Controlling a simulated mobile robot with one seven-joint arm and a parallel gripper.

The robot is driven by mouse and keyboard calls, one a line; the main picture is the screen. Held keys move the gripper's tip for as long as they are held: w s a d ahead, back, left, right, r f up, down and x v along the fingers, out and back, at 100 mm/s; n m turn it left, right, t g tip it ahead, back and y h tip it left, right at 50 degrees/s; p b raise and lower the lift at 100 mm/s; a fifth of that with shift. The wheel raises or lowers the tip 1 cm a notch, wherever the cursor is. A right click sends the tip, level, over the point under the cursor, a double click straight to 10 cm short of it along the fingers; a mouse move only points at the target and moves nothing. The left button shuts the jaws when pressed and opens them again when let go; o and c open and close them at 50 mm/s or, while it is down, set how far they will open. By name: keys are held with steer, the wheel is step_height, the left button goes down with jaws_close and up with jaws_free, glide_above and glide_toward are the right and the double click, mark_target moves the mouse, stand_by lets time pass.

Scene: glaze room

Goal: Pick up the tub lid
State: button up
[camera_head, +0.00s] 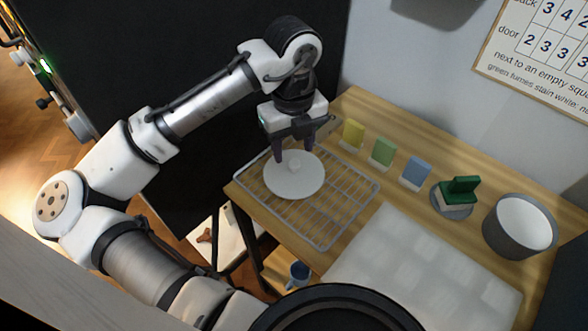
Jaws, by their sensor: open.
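The tub lid (297,183) is a round white disc with a small white knob on top. It lies on the left part of a wire rack (343,220) on the wooden table. My gripper (294,158) points down over the lid with its two dark fingers apart, one on each side of the knob. I cannot tell whether the fingers touch the lid. A grey tub with a white inside (519,226) stands at the right end of the table.
Yellow (353,134), green (382,152) and blue (416,172) tiles stand in a row behind the rack. A green-handled block (458,194) sits on a grey dish. A pale gridded board (420,266) covers the table front. A blue mug (299,273) is below the table.

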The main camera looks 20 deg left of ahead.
mark_target(294, 163)
steer(key=shift+w+f+p, duration=0.15)
steer(key=shift+f+p, duration=0.15)
steer(key=shift+f, duration=0.9)
steer(key=shift+w+f+p, duration=0.1)
steer(key=shift+f+p, duration=0.2)
steer(key=shift+f, duration=0.85)
steer(key=c, duration=1)
steer(key=shift+c, duration=0.2)
steer(key=shift+r, duration=0.1)
